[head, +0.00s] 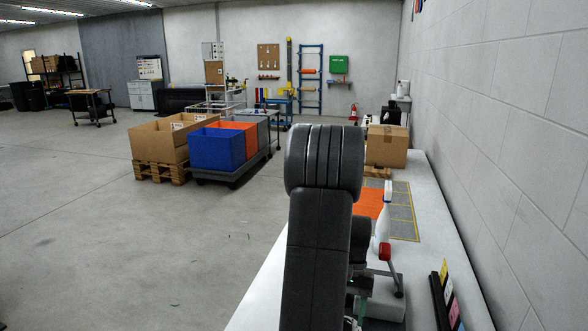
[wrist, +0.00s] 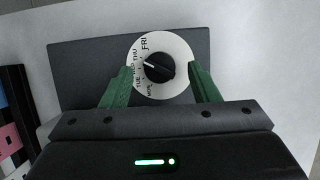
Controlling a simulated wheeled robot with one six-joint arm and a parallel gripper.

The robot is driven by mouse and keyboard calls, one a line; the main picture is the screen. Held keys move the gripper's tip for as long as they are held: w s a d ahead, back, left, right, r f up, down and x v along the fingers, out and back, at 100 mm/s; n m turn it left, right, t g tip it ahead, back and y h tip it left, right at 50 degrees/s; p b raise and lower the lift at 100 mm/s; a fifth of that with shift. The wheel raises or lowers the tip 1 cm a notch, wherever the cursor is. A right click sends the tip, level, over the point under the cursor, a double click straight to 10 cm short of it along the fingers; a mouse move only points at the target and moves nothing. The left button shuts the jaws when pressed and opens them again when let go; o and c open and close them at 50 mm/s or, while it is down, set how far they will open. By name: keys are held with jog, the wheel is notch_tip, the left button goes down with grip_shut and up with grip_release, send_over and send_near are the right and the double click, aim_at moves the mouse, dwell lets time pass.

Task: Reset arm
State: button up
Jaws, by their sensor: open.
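My gripper (wrist: 160,76) is open in the wrist view, with one green finger on each side of a dial and nothing held between them. The dial is a white disc (wrist: 178,88) with weekday labels and a black knob (wrist: 159,69) on a dark grey panel (wrist: 80,62). The knob's white mark points left and slightly up, towards WED or THU; I cannot tell which. Whether the fingers touch the disc is unclear. In the head view my dark arm reaches over the white bench, and it hides most of the gripper and the dial.
A white spray bottle (head: 383,228) with a red part below it stands right of my arm on the bench (head: 262,304). A black rack with coloured cards (head: 448,298) is at the near right by the wall. A cardboard box (head: 386,146) is farther back.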

jog(key=v, duration=1.3)
jog(key=x, duration=1.4)
jog(key=shift+s+a+f, duration=0.1)
jog(key=shift+f, duration=0.2)
jog(key=n+h, duration=0.1)
jog(key=n, duration=0.1)
jog(key=n+h+b, duration=0.1)
jog(key=n, duration=0.2)
jog(key=shift+a, duration=0.15)
jog(key=n+h, duration=0.1)
jog(key=n, duration=0.3)
jog(key=shift+b, duration=0.4)
jog(key=n+t+h+b, duration=0.1)
jog(key=n, duration=0.2)
jog(key=n+h+b, duration=0.1)
jog(key=n, duration=0.1)
jog(key=shift+s+a+n+t, duration=0.15)
jog(key=shift+n+t, duration=0.25)
jog(key=n+t+b, duration=0.1)
jog(key=n, duration=0.1)
jog(key=shift+n+h, duration=0.3)
jog(key=shift+n, duration=0.1)
jog(key=shift+r, duration=0.1)
jog(key=shift+r, duration=0.1)
